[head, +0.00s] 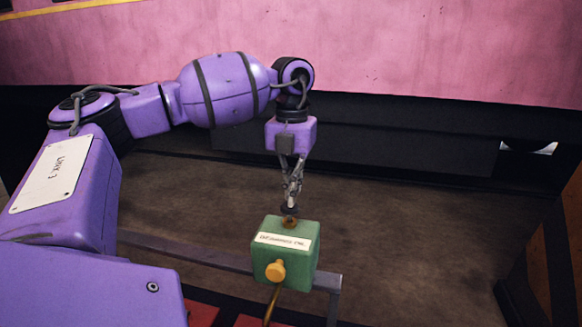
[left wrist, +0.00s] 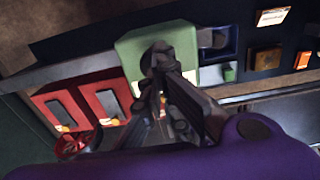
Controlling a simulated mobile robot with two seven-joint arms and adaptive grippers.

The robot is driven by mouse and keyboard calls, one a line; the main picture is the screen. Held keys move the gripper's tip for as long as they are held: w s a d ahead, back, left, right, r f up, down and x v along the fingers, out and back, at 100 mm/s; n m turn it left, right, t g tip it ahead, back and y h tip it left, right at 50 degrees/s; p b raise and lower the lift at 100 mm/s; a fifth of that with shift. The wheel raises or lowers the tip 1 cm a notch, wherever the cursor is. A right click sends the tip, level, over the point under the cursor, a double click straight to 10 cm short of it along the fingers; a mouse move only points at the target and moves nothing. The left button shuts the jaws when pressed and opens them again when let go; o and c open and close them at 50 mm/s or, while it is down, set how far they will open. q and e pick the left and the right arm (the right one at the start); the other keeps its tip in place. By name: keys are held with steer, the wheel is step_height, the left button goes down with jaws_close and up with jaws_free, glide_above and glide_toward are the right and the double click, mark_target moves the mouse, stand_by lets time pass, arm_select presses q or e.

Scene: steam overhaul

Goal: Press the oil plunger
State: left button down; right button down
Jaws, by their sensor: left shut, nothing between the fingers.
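A green oil box (head: 268,240) with a white label on top stands on a dark rail. A small brass plunger (head: 289,222) rises from its top. A yellow knob (head: 275,271) is on its front, with a brass pipe running down below it. My left gripper (head: 289,208) points straight down, shut and empty, with its tips at or just above the plunger; I cannot tell whether they touch. In the left wrist view the shut fingers (left wrist: 158,62) lie over the green box (left wrist: 130,48) and hide the plunger. My right gripper is not in view.
A grey rail (head: 195,254) runs beside the box. Two red boxes (left wrist: 65,108) stand next to the green box, with a red wheel (left wrist: 75,143) near them. A dark blue tray (left wrist: 222,45) is on the other side. A pink panel (head: 400,45) rises behind.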

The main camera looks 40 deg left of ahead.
arm_select(q)
steer(key=shift+f, duration=0.75)
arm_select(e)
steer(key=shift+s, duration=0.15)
